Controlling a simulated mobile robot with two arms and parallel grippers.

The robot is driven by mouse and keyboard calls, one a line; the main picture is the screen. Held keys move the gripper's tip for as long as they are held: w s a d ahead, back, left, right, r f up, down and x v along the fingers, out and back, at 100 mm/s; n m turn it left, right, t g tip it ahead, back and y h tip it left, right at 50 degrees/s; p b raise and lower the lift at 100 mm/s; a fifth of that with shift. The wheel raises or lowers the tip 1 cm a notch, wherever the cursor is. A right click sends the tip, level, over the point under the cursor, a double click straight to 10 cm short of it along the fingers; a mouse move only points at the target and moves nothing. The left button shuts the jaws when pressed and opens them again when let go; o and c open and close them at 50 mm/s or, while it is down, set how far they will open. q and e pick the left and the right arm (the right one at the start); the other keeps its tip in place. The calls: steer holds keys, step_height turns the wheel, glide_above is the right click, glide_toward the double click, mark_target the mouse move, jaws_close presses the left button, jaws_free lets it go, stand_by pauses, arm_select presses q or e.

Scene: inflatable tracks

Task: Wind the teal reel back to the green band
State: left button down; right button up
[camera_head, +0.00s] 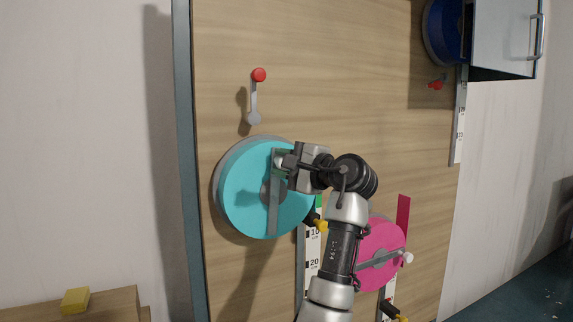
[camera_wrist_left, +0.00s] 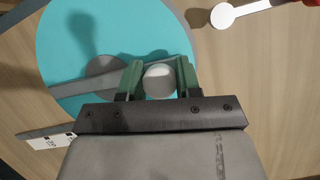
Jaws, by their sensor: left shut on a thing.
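The teal reel (camera_head: 245,195) is a round disc on the wooden board in the head view, and fills the upper left of the left wrist view (camera_wrist_left: 75,35). A grey crank arm (camera_head: 273,210) crosses its face. My left gripper (camera_head: 281,165) is at the crank's upper end. Its green-lined fingers (camera_wrist_left: 159,80) are closed around the round grey crank knob (camera_wrist_left: 158,82). Below right of the reel is a white numbered scale (camera_head: 312,258). A green band (camera_head: 319,201) shows at its top, with a yellow-tipped pointer (camera_head: 319,223) just below; my arm partly hides this area.
A red-knobbed lever (camera_head: 258,76) stands above the teal reel. A pink reel (camera_head: 378,262) with its own crank is at lower right, partly behind my arm. A blue reel (camera_head: 443,35) and an open cabinet door (camera_head: 505,35) are at upper right. A yellow block (camera_head: 75,301) lies lower left.

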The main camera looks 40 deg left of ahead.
stand_by(0.3)
arm_select(q)
steer(key=c, duration=0.8)
jaws_free()
steer(key=shift+s, duration=0.1)
steer(key=d+b, duration=0.1)
steer(key=d, duration=0.2)
steer(key=d+b, duration=0.1)
steer(key=d, duration=0.3)
steer(key=d+b, duration=0.1)
steer(key=d, duration=0.2)
steer(key=shift+d+f, duration=0.25)
steer(key=shift+d, duration=0.15)
